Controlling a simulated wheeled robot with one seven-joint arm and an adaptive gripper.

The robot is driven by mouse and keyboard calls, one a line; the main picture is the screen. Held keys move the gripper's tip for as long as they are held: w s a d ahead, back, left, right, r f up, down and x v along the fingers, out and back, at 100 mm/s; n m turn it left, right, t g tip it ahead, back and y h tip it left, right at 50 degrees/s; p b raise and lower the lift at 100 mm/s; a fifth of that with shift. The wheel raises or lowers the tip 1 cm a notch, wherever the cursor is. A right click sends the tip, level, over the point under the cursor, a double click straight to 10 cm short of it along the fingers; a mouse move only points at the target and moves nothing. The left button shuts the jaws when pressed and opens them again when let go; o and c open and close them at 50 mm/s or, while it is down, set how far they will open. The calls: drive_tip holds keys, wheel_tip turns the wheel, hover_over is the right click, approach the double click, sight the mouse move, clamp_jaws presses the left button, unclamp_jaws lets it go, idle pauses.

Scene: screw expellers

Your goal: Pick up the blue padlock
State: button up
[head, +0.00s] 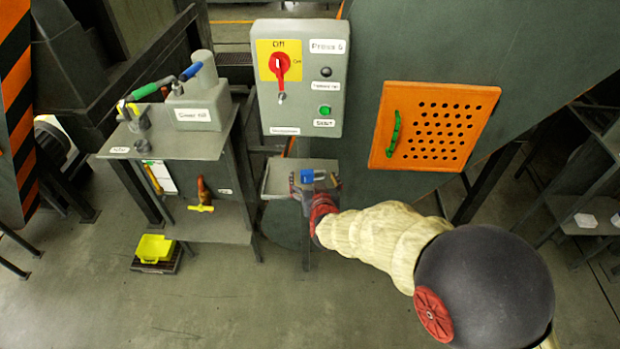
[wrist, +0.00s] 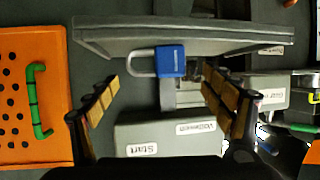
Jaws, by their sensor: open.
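The blue padlock (head: 308,176) rests on the small grey shelf (head: 275,182) below the control box. In the wrist view the padlock (wrist: 172,61) has a blue body and a pale shackle pointing left, and lies against the grey shelf (wrist: 110,38). My gripper (head: 314,186) is at the shelf, close to the padlock and partly covering the shelf in the head view. In the wrist view my gripper (wrist: 160,86) is open, with one finger to each side of the padlock and visible gaps between. Nothing is held.
The control box (head: 301,78) with a red switch hangs above the shelf. The orange perforated door (head: 435,125) with a green handle is to the right. A grey stand (head: 180,145) with tools and a box is to the left. A yellow tray (head: 154,248) sits low at left.

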sight(313, 172)
drive_tip(key=x, duration=0.2)
drive_tip(key=b+x, duration=0.1)
drive_tip(key=x, duration=0.1)
drive_tip(key=shift+w+d+f, duration=0.15)
drive_tip(key=shift+f, duration=0.2)
drive_tip(key=shift+w+b, duration=0.25)
drive_tip(key=shift+b, duration=0.05)
drive_tip(key=c, duration=1.3)
drive_tip(key=shift+r, duration=0.45)
wheel_tip(313, 172, up, 2)
drive_tip(key=shift+r+p, duration=0.2)
drive_tip(key=shift+p, duration=0.55)
drive_tip(key=r+p+v, duration=0.1)
drive_tip(key=v, duration=0.4)
drive_tip(key=w+r+p+v, duration=0.1)
drive_tip(key=p+v, duration=0.1)
drive_tip(key=v, duration=0.4)
drive_tip(key=r+p+v, duration=0.1)
drive_tip(key=v, duration=0.4)
drive_tip(key=shift+s+r+p, duration=0.15)
drive_tip(key=shift+r+p, duration=0.15)
drive_tip(key=shift+r, duration=0.05)
